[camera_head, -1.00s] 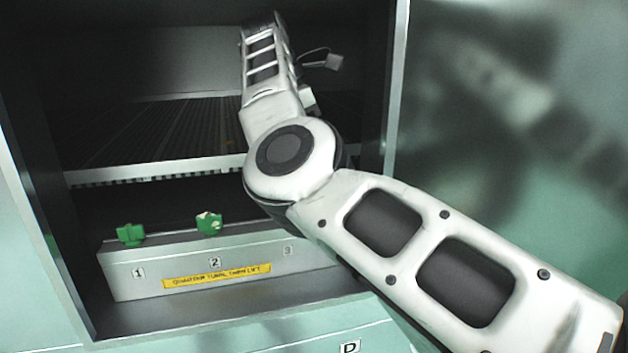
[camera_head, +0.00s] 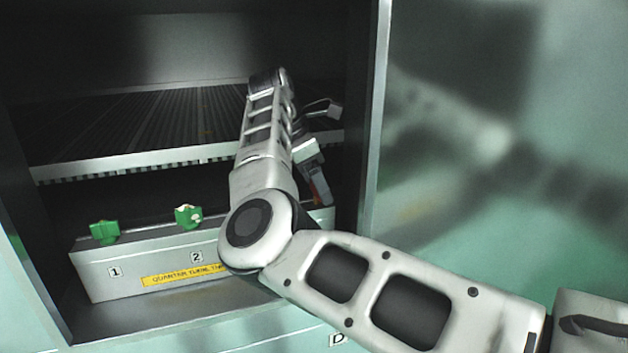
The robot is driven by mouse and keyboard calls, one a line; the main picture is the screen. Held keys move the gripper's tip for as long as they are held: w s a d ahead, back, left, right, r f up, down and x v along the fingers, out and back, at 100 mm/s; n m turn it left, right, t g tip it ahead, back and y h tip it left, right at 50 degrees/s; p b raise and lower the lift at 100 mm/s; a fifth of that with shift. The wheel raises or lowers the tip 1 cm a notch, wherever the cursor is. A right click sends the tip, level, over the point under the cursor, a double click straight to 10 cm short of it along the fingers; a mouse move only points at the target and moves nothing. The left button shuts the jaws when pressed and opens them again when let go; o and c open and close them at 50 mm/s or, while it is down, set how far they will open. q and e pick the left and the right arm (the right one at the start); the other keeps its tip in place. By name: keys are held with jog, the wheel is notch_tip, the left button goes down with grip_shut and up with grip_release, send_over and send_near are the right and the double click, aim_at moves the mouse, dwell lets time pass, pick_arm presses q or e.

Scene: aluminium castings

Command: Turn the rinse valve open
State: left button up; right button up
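Two green valve handles sit on top of a grey block (camera_head: 90,268) in the open cabinet: one (camera_head: 104,231) above label 1, the other (camera_head: 188,215), with pale patches, above label 2. No label that I can read marks either as the rinse valve. In the earlier frame the block also bears a label 3; my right arm now covers that spot. My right arm reaches into the cabinet, right of both handles. Its gripper (camera_head: 320,186) shows only partly behind the forearm, low near the block's right end; its fingers are unclear. My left gripper is out of view.
A slatted shelf (camera_head: 135,125) with a metal front edge lies above the block. The cabinet's right frame (camera_head: 374,110) stands close to my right arm. A glossy green panel (camera_head: 490,190) is on the right. The space before the two handles is clear.

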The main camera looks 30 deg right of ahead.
jog(key=c, duration=1)
